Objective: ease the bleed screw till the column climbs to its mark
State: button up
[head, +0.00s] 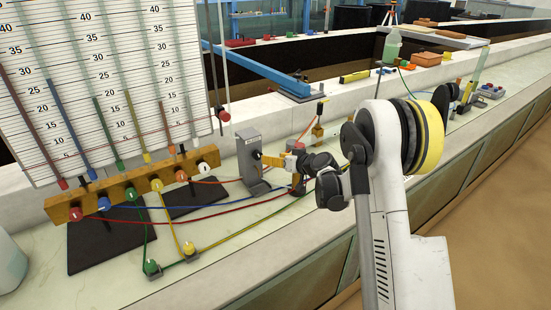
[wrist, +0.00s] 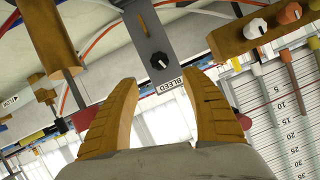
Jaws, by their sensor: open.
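The bleed screw (wrist: 159,61) is a black knob with a white pointer line on a grey upright block, above a BLEED label (wrist: 169,86) in the wrist view. In the head view the grey block (head: 249,164) stands right of the tube board. My gripper (head: 264,158) is at the block's face, its yellow fingers partly covering the knob. In the wrist view my gripper (wrist: 160,78) is open, fingers on either side of the knob's line, with no visible contact. The scale board (head: 110,60) carries several coloured columns, stepping down from red at left. A thin red line crosses it low down.
A wooden manifold (head: 130,192) with coloured knobs runs below the board. Coloured hoses and two clamped valves, green (head: 152,267) and yellow (head: 189,248), lie on the bench. The bench front at lower middle is clear.

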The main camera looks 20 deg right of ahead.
aim_at(260, 156)
jog(key=b+x, duration=0.3)
jog(key=x, duration=0.8)
jog(key=shift+w+a+f, duration=0.1)
jog(key=shift+w, duration=0.1)
jog(key=c, duration=1.2)
